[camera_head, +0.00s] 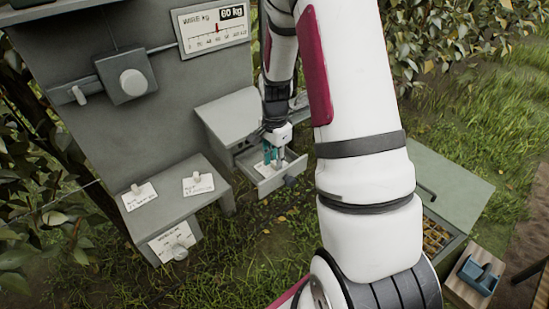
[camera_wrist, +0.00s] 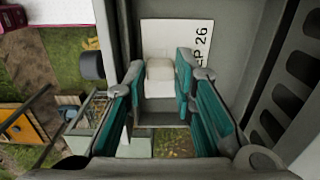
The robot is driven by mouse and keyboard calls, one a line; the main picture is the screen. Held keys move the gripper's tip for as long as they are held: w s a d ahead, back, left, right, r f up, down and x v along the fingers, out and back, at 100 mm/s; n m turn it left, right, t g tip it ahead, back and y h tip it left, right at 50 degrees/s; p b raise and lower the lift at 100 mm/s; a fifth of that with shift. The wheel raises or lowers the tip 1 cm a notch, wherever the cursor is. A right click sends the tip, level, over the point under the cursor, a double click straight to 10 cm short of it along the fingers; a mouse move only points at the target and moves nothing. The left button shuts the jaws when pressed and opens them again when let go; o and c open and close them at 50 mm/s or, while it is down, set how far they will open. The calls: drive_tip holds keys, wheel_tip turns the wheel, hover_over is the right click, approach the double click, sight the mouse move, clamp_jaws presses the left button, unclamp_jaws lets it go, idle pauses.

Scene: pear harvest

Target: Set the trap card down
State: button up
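The white trap card (camera_wrist: 201,42) lies flat in the bottom of the pulled-out grey drawer (camera_head: 272,186), with printing ending in "P 26" at its edge. A pale block-shaped grip (camera_wrist: 160,72) stands on the card. My gripper (camera_head: 273,157) reaches down into the drawer over the card. In the wrist view, its teal fingers (camera_wrist: 157,88) stand on either side of the grip, with a gap visible at least on the left, so it looks open. In the head view the card (camera_head: 259,169) is partly hidden by the fingers.
Two other cards with knobs (camera_head: 139,197) (camera_head: 198,184) lie on the grey shelf left of the drawer; another label (camera_head: 172,242) is on its front. A panel with a dial (camera_head: 213,28) stands behind. A green crate (camera_head: 450,190) is at right. Drawer walls surround my fingers closely.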

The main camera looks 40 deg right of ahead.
drive_tip(key=shift+r, duration=0.1)
wheel_tip(320, 180, up, 13)
drive_tip(key=s+a+r+n+t, duration=0.2)
drive_tip(key=s+a+r+n, duration=0.45)
drive_tip(key=a+r, duration=0.35)
drive_tip(key=s+a+r+n+t, duration=0.1)
drive_tip(key=s+a+r+n, duration=0.2)
drive_tip(key=s+a+n, duration=0.1)
drive_tip(key=s+a+r+n+t, duration=0.2)
drive_tip(key=s+a+r+n, duration=0.1)
drive_tip(key=s+n, duration=0.4)
drive_tip(key=shift+s+a+r, duration=0.2)
drive_tip(key=shift+s+a, duration=0.3)
drive_tip(key=shift+s, duration=0.1)
